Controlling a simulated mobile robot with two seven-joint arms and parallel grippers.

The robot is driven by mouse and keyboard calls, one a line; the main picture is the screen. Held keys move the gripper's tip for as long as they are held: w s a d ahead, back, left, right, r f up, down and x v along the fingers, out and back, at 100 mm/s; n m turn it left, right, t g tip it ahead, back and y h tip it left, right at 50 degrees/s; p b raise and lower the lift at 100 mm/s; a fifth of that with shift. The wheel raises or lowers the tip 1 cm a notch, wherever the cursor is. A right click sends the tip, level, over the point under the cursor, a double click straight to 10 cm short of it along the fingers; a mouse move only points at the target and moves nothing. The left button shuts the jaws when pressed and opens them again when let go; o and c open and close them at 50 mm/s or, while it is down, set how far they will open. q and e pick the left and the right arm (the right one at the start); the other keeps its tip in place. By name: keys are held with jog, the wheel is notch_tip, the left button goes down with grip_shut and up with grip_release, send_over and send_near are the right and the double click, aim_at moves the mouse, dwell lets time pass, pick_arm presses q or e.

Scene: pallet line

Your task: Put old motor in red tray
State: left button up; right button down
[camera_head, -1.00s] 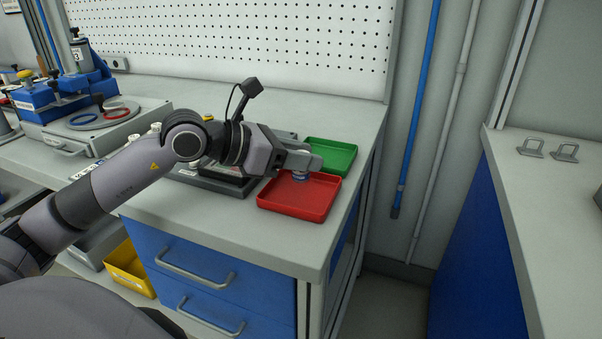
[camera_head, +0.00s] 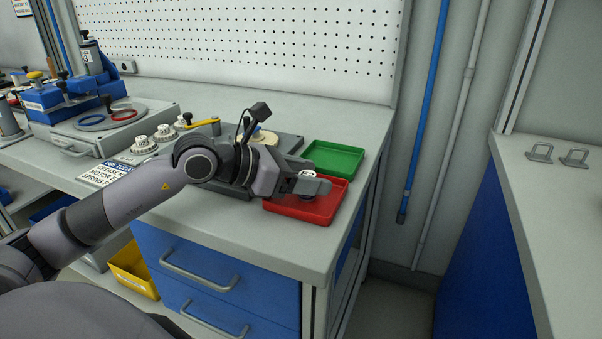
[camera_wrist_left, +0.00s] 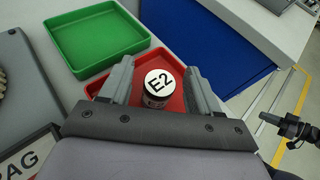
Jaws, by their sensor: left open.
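The old motor, a small cylinder with a white top marked "E2" (camera_wrist_left: 160,84), stands upright in the red tray (camera_wrist_left: 176,62). In the head view the motor (camera_head: 307,174) shows as a pale top between my fingers, above the red tray (camera_head: 308,213). My left gripper (camera_head: 312,178) is open, one finger on each side of the motor. In the left wrist view gaps show between the motor and both fingers of the gripper (camera_wrist_left: 158,73). The motor's lower side is partly hidden.
An empty green tray (camera_head: 333,159) lies just behind the red one. A grey fixture (camera_head: 285,143) stands left of the trays, with white knobs (camera_head: 143,145) farther left. The bench ends close to the trays' right side. A pegboard (camera_head: 250,40) stands behind.

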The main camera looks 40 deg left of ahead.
pick_arm(q)
jog(key=shift+r, duration=0.2)
jog(key=shift+s+a+f, duration=0.1)
jog(key=shift+s+a, duration=0.05)
jog(key=shift+s+a+r, duration=0.2)
jog(key=shift+s+a, duration=0.2)
jog(key=shift+s, duration=0.15)
jog(key=shift+b+v, duration=0.5)
jog(key=shift+v, duration=4.65)
jog(key=shift+d, duration=0.15)
